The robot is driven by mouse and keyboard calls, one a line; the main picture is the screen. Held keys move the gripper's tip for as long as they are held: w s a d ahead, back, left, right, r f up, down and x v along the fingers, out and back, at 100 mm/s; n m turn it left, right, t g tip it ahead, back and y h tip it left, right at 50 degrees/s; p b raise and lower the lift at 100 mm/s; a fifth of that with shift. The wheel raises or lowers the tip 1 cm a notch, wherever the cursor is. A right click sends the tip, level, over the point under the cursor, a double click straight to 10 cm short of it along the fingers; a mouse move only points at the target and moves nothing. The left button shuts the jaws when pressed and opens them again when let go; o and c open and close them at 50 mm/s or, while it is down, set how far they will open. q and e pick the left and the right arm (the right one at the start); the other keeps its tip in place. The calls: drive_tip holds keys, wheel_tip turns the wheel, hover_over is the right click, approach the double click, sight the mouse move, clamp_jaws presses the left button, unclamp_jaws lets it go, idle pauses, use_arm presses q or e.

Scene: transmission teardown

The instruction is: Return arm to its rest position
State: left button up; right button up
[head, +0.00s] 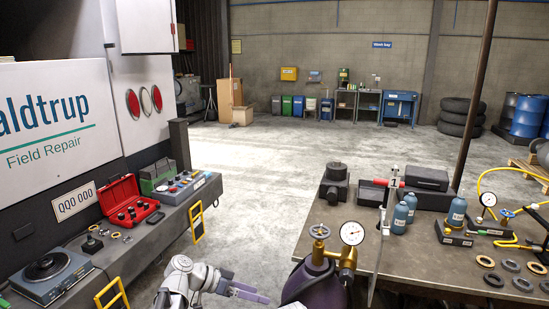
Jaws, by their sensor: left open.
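My left arm (182,280) comes in at the bottom, left of the picture's middle. My left gripper (256,293) is low over the floor gap between the truck bed and the workbench. It points right, its fingers are apart, and I see nothing between them. A dark purple gas cylinder (318,284) with a brass valve and a round pressure gauge (352,232) stands just right of the gripper, a small gap apart in the picture. My right gripper does not show.
The workbench (400,250) at right holds grey-blue bottles (400,217), several rings (510,266) and a yellow hose (487,184). At left, the truck bed (150,250) carries an open red case (128,203) and a blue turntable-like device (50,275). The concrete floor (270,170) between is clear.

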use_arm(q)
drive_tip(key=s+a+f+n+g+y, duration=0.2)
drive_tip(key=s+a+f+n+y, duration=0.85)
drive_tip(key=s, duration=0.25)
drive_tip(key=s+d+m+y, duration=0.2)
drive_tip(key=s+d+m, duration=0.2)
drive_tip(key=d, duration=0.6)
drive_tip(key=shift+s+d+m+g, duration=0.15)
drive_tip(key=shift+s+m+g, duration=0.2)
drive_tip(key=shift+s, duration=0.2)
drive_tip(key=shift+d+r, duration=0.1)
